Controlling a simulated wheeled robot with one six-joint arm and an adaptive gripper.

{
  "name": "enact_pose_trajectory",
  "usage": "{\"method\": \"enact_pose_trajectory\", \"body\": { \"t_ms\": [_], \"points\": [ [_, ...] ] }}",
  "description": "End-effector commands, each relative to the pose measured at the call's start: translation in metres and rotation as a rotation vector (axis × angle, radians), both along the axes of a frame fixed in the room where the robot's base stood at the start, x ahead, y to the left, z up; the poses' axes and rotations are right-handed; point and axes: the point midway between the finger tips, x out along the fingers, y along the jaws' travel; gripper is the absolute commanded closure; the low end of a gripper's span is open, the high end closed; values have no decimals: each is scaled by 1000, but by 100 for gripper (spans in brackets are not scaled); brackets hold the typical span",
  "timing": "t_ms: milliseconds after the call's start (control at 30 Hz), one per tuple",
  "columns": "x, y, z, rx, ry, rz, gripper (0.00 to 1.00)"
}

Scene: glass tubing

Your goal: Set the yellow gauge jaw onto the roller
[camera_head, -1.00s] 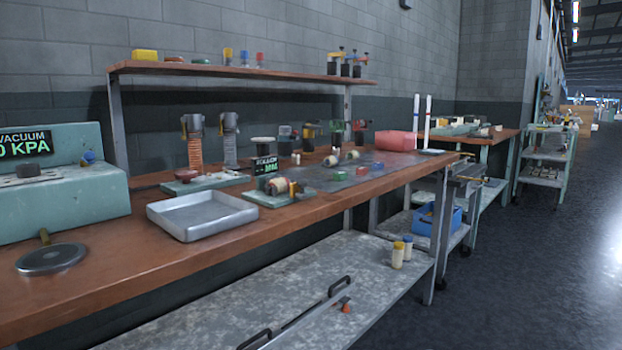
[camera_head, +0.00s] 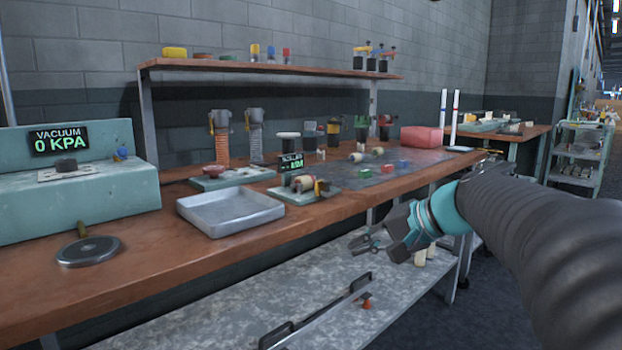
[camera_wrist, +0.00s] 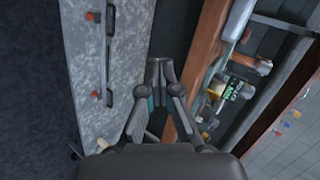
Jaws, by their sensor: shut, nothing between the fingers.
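The gauge, with a green base (camera_head: 300,197) and a small dark display (camera_head: 291,163), stands on the wooden bench right of the grey tray. A cream roller (camera_head: 302,183) lies on it. A small yellow-orange piece (camera_head: 317,187), apparently the gauge jaw, is beside the roller; whether it touches is too small to tell. My gripper (camera_head: 362,243) is shut and empty, in front of the bench edge and lower right of the gauge. In the wrist view my gripper (camera_wrist: 160,72) points past the bench edge, and the gauge display (camera_wrist: 232,88) shows at right.
The bench edge lies between my gripper and the gauge. A grey tray (camera_head: 228,211) stands left of the gauge, and a vacuum unit (camera_head: 70,180) farther left. A lower metal shelf (camera_head: 230,318) has dark handles. A red bin (camera_head: 421,137) stands at the back right.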

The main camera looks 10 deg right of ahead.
Motion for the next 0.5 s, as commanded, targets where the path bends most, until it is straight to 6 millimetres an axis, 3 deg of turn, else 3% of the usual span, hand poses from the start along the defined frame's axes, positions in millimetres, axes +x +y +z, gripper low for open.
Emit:
{"method": "enact_pose_trajectory", "body": {
  "t_ms": [33,100,200,333,500],
  "points": [
    [21,-18,16,74,-23,-27,100],
    [44,-38,37,167,-65,-50,100],
    [67,-64,62,270,-124,-75,100],
    [83,-89,81,352,-180,-92,100],
    [89,-99,90,388,-206,-97,100]
  ]
}}
